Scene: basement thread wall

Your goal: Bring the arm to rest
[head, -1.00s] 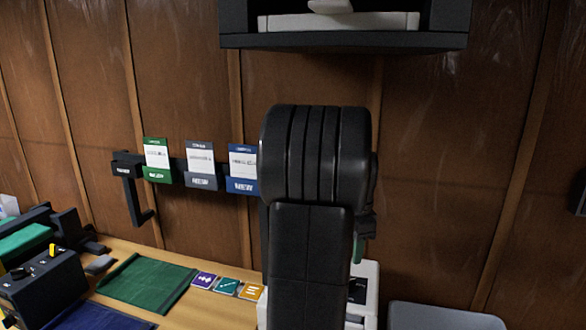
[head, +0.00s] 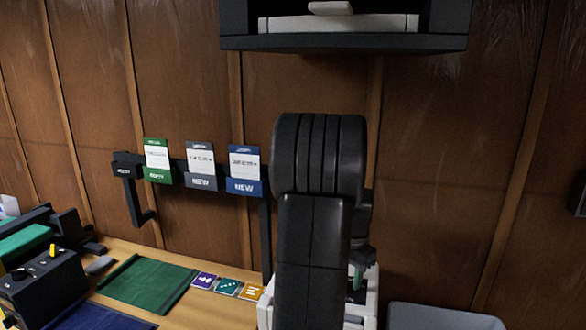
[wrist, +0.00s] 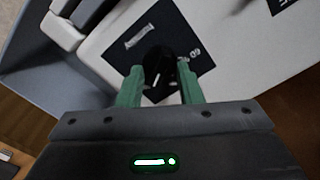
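My gripper (wrist: 160,88) shows in the wrist view with two green fingers apart. A black knob (wrist: 158,66) on a dark label of a pale machine lies between and just beyond the fingertips; I cannot tell whether they touch it. In the head view my black arm stands upright in the middle and hides most of the gripper. A green finger (head: 356,279) shows low beside the arm, over the white machine (head: 372,306).
A dark shelf (head: 345,41) hangs above my arm. A wall rail holds green, grey and blue card pockets (head: 244,187). The bench carries a green mat (head: 150,284), small coloured tiles (head: 227,287) and a black control box (head: 42,285). A grey panel (head: 445,316) stands at lower right.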

